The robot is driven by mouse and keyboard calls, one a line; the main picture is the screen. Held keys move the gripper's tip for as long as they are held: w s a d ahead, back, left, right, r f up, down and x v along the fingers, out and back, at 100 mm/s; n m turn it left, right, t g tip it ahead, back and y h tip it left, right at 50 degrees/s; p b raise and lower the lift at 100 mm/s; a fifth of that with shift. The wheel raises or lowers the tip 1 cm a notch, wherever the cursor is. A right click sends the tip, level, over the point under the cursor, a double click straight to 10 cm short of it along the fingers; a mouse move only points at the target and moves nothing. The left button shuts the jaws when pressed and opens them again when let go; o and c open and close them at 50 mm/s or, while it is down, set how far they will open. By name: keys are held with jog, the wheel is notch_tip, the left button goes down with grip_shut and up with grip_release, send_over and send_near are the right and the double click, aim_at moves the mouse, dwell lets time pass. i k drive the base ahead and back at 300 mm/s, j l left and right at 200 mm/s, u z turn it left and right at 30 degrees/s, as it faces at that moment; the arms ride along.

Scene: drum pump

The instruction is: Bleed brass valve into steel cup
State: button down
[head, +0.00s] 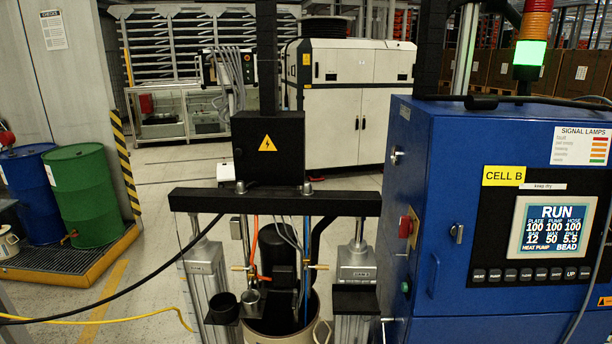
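The drum pump stands in the middle of the head view, with a black crossbeam (275,202) between two silver columns. A brass valve (240,268) sticks out on the left of the pump body, with a red lever beside it. A second brass fitting (318,267) shows on the right. A small steel cup (250,301) stands below the left valve, next to a black cup (223,303) on a small black shelf. Whether the steel cup is directly under the valve outlet, and what it holds, I cannot tell. My gripper is not in view.
A drum (270,334) sits under the pump. The blue control cabinet (410,200) fills the right, its screen (552,226) reading RUN, with a green lamp (528,58) lit above. Green (85,190) and blue drums stand left. Black and yellow cables cross at the lower left.

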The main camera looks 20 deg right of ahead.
aim_at(235, 269)
jog(key=z, duration=1.5)
jog(key=j+u, duration=0.6)
jog(key=u, duration=0.15)
jog(key=i+j+u, duration=0.15)
jog(key=u, duration=0.25)
jog(key=j, duration=0.1)
